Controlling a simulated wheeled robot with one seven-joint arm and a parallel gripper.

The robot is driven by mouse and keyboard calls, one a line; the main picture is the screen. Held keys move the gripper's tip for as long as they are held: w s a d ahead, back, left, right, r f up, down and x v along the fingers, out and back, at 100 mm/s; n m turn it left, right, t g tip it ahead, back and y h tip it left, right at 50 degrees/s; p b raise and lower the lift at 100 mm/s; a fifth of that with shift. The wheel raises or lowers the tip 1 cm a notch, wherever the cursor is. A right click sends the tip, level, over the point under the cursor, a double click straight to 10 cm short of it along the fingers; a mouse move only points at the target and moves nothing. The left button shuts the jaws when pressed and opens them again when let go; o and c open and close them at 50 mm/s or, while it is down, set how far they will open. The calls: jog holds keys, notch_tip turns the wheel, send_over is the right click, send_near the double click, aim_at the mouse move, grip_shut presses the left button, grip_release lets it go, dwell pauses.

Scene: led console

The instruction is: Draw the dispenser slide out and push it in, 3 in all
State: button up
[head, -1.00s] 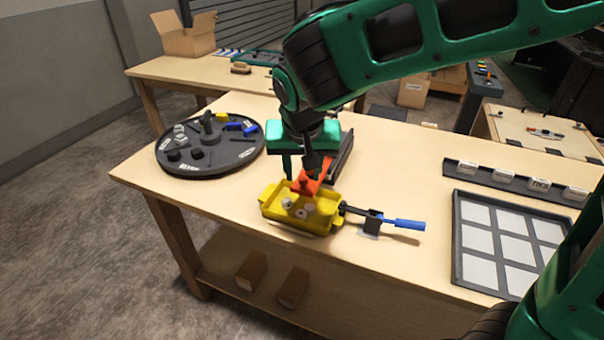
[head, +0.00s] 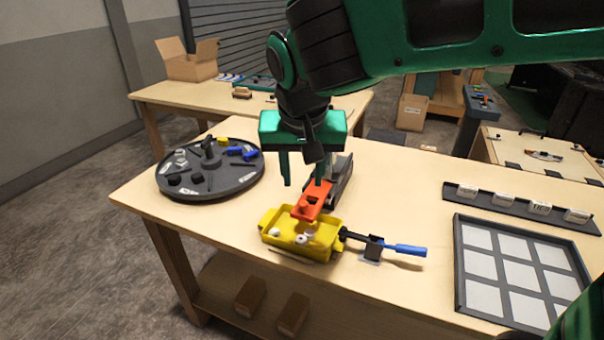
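The dispenser is a dark grey channel (head: 342,180) on the bench, partly hidden behind my gripper. Its orange slide (head: 310,204), with a dark hole in it, sticks out of the near end over the yellow tray (head: 325,245). My green gripper (head: 304,180) points down above the slide and channel. Its two fingers stand apart with nothing visible held between them. The right finger overlaps the slide's far end in the picture; I cannot tell whether it touches. Several small light-grey parts (head: 301,239) lie in the tray.
A blue-handled tool (head: 404,250) lies on a small stand right of the tray. A round dark turntable (head: 240,180) with parts stands at left. A dark grid panel (head: 458,270) and a strip of labelled blocks (head: 482,199) are at right.

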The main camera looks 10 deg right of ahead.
dwell(0.3)
jog(key=shift+a, duration=0.1)
jog(key=c, duration=0.8)
jog(key=m, duration=0.1)
jog(key=a+m, duration=0.1)
jog(key=shift+s+f+m+h, duration=0.3)
jog(key=shift+f, duration=0.1)
grip_shut()
jog(key=s+a+f+m+t+h, duration=0.1)
jog(key=s+a+m+h, duration=0.3)
jog(key=m, duration=0.9)
send_near(308, 215)
notch_tip(308, 215, down, 3)
jog(key=s+d, duration=0.2)
jog(key=w, duration=0.3)
jog(key=shift+f, duration=0.1)
jog(key=shift+w, duration=0.35)
